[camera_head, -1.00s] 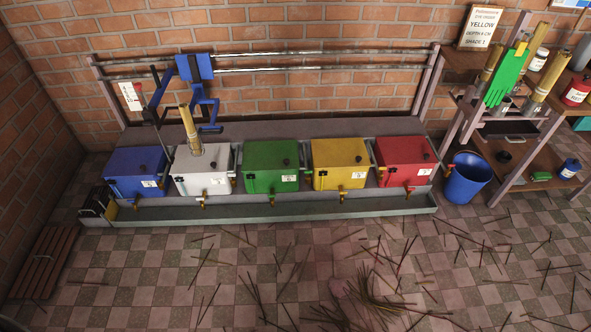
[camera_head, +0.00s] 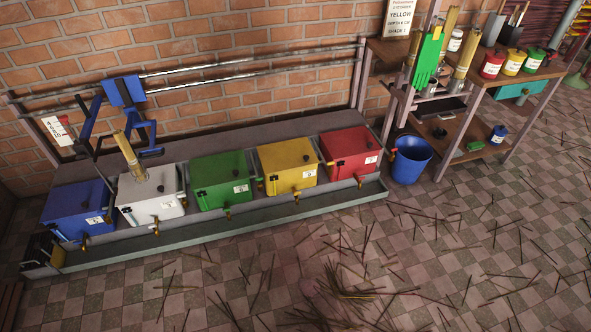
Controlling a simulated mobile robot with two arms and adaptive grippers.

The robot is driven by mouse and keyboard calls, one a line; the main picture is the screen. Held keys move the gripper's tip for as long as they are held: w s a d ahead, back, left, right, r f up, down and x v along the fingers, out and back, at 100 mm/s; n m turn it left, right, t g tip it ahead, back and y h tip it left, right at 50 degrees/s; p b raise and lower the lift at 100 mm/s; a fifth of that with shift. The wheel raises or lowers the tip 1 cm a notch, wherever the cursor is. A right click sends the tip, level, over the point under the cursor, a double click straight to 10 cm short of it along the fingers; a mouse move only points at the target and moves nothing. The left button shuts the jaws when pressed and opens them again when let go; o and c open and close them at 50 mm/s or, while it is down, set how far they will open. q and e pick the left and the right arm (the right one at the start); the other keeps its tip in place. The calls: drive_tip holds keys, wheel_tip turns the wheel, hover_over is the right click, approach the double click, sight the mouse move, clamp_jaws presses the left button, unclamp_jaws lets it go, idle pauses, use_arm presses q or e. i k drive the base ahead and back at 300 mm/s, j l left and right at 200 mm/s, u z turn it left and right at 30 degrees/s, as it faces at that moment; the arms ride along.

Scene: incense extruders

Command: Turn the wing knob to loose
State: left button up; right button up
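No wing knob can be made out clearly at this distance. A blue bracket frame (camera_head: 125,92) hangs on the metal rails (camera_head: 250,62) above the tanks, at the left. Below stand a blue tank (camera_head: 75,212), a white tank (camera_head: 150,197), a green tank (camera_head: 219,182), a yellow tank (camera_head: 287,165) and a red tank (camera_head: 349,150) in a row. Small taps show on their fronts. A tan tube (camera_head: 129,155) stands tilted at the white tank. Neither of my grippers is in view.
A blue bucket (camera_head: 411,160) stands right of the tanks, beside a wooden shelf (camera_head: 462,140) with a green glove (camera_head: 428,58) and paint cans. Thin sticks (camera_head: 345,290) litter the checkered floor; the floor (camera_head: 110,295) in front of the tanks is fairly clear.

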sight(82, 156)
drive_tip(key=u, duration=1.3)
drive_tip(key=i+j, duration=0.2)
drive_tip(key=j, duration=0.2)
drive_tip(key=i+j, duration=0.15)
drive_tip(key=j, duration=0.2)
drive_tip(key=i+j+u, duration=0.1)
drive_tip(key=j, duration=0.3)
drive_tip(key=i+j, duration=0.3)
